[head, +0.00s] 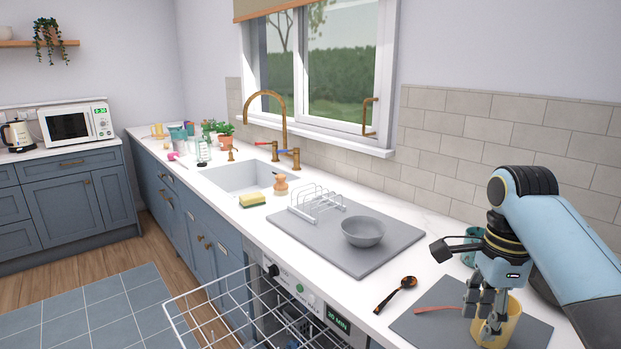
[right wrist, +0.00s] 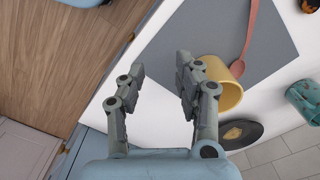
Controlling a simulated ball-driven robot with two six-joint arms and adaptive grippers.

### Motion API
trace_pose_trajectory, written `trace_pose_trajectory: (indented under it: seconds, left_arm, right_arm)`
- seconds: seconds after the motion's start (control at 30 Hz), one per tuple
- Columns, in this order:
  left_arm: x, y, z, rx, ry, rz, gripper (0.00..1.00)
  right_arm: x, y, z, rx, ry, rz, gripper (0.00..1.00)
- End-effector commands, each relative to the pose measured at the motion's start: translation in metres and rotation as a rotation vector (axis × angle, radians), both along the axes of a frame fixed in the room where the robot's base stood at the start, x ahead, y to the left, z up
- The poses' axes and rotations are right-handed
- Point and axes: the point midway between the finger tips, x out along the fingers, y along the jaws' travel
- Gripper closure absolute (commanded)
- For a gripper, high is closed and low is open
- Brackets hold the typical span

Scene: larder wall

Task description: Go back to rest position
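My right gripper (head: 481,318) is over the grey mat at the lower right of the head view, in front of a yellow mug (head: 511,322). In the right wrist view its two fingers (right wrist: 160,68) stand apart with nothing between them. There the mug (right wrist: 229,97) is just outside the right finger, which hides part of it. I cannot tell whether finger and mug touch. My left gripper is not in view.
A red spoon (head: 437,309) lies on the grey mat (head: 415,328), a dark ladle (head: 398,293) beside it. A teal mug (head: 470,250) stands behind. A grey bowl (head: 362,232) sits on the drying mat (head: 345,259). The dishwasher rack (head: 215,308) is out at the front.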

Motion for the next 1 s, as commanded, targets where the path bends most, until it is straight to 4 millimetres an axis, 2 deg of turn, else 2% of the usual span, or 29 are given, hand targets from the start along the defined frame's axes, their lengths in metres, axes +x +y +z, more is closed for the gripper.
trace_pose_trajectory:
  seconds: [0.07,0.37,0.47,0.6,0.73,1.0]
  left_arm:
    - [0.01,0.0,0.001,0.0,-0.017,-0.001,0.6]
    - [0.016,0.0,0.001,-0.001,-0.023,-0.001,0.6]
    - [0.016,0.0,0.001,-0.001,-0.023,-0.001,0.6]
    - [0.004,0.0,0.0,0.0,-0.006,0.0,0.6]
    - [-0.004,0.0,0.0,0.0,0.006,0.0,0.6]
    - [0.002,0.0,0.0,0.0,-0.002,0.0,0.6]
  right_arm:
    - [-0.01,-0.001,-0.007,-0.004,-0.006,0.053,0.67]
    - [-0.051,-0.003,-0.028,-0.034,-0.057,0.333,0.67]
    - [-0.073,-0.003,-0.036,-0.053,-0.078,0.475,0.67]
    - [-0.109,-0.004,-0.041,-0.09,-0.111,0.709,0.67]
    - [-0.146,-0.003,-0.041,-0.134,-0.139,0.949,0.67]
    - [-0.211,0.0,-0.022,-0.233,-0.173,1.385,0.67]
